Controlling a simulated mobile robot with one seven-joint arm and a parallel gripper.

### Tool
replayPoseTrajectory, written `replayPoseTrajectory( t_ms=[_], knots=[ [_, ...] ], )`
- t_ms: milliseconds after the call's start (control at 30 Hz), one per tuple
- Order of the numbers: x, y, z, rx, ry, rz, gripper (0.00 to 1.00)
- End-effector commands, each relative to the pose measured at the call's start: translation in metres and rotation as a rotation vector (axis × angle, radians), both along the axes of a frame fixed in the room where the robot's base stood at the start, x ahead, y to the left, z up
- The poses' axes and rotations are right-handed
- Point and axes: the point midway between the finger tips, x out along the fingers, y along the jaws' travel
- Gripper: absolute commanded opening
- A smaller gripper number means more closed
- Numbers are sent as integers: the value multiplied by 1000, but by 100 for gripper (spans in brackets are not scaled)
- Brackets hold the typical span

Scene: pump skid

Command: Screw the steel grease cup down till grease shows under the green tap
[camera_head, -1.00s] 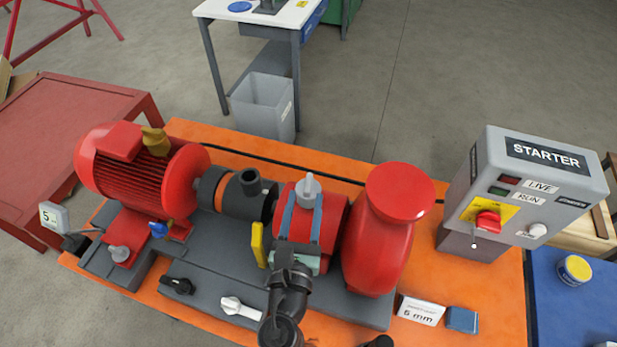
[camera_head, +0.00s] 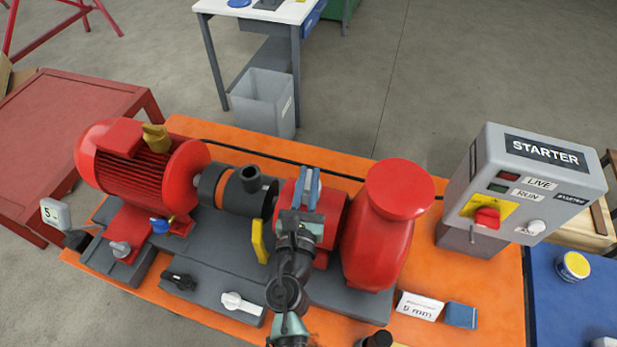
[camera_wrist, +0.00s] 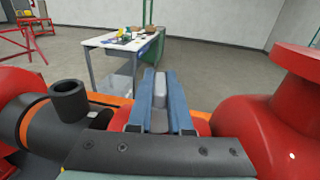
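The steel grease cup (camera_wrist: 160,92) shows as a grey piece between my two blue fingers in the wrist view. It sits on top of the red housing (camera_head: 334,216) between the black coupling and the red pump body. My gripper (camera_head: 309,188) comes down over it, fingers close together on either side, and appears shut on it. In the head view my fingers and wrist mostly hide the cup. I cannot make out a green tap or any grease in either view.
The red motor (camera_head: 130,165) and black pipe stub (camera_head: 250,178) stand left, the red pump body (camera_head: 385,225) right. A yellow piece (camera_head: 259,242), blue tap (camera_head: 160,225), black tap (camera_head: 180,281) and white tap (camera_head: 238,302) are nearby. The grey starter box (camera_head: 530,185) stands right.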

Motion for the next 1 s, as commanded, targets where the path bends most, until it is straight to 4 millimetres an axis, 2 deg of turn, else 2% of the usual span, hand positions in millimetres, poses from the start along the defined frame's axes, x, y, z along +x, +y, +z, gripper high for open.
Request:
replayPoseTrajectory(
  t_ms=[533,1000],
  knots=[
    [0,1,1,0,0,-48,0],
    [1,3,-2,1,-1,-393,0]
  ],
)
